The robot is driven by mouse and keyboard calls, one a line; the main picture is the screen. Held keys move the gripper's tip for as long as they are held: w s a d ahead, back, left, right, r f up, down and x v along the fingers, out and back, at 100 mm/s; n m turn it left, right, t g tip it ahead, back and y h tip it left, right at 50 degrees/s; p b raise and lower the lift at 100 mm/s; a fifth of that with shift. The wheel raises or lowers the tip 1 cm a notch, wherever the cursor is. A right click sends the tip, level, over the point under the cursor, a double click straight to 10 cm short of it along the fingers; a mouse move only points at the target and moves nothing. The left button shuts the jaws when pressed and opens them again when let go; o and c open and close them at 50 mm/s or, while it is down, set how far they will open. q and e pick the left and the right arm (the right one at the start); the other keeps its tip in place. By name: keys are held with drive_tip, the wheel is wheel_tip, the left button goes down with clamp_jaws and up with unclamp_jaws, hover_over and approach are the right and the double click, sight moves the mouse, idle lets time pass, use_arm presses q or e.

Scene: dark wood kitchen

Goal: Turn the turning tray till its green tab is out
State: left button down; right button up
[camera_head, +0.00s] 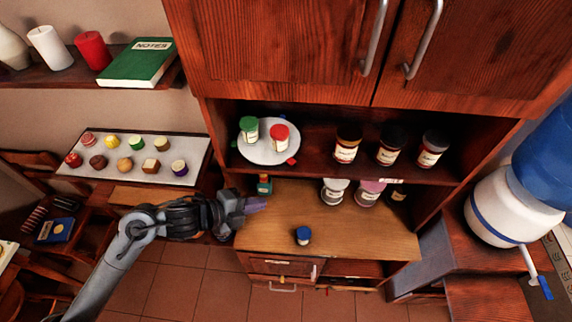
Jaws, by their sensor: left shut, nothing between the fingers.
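The turning tray (268,154) is a white disc on the cabinet's open shelf. A green-lidded jar (249,130) and a red-lidded jar (279,137) stand on it. My right gripper is out of view.
Several jars (347,147) stand on the shelf right of the tray. On the counter (340,232) are more jars (335,190), a small green bottle (264,186) close to my left gripper and a blue-lidded jar (303,236). Cabinet doors (290,45) hang above the shelf.

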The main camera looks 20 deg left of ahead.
use_arm(q)
drive_tip(key=w+a+r+m+y, duration=0.1)
drive_tip(key=w+a+r, duration=0.2)
drive_tip(key=a+r, duration=0.2)
drive_tip(key=p, duration=0.1)
approach(289, 164)
drive_tip(key=f, duration=0.2)
drive_tip(key=w+d+f, duration=0.1)
drive_tip(key=shift+f+t, duration=0.3)
drive_tip(key=w, duration=0.1)
drive_tip(key=w+d+p, duration=0.1)
drive_tip(key=shift+w+d, duration=0.3)
drive_tip(key=shift+w+d+p, duration=0.25)
drive_tip(key=shift+w+p, duration=0.05)
drive_tip(key=shift+w, duration=0.05)
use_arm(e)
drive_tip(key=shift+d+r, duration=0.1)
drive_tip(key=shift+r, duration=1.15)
use_arm(q)
drive_tip(key=shift+w+d+f+b, duration=0.1)
drive_tip(key=shift+d+b, duration=0.1)
drive_tip(key=shift+b, duration=0.15)
drive_tip(key=shift+y, duration=0.4)
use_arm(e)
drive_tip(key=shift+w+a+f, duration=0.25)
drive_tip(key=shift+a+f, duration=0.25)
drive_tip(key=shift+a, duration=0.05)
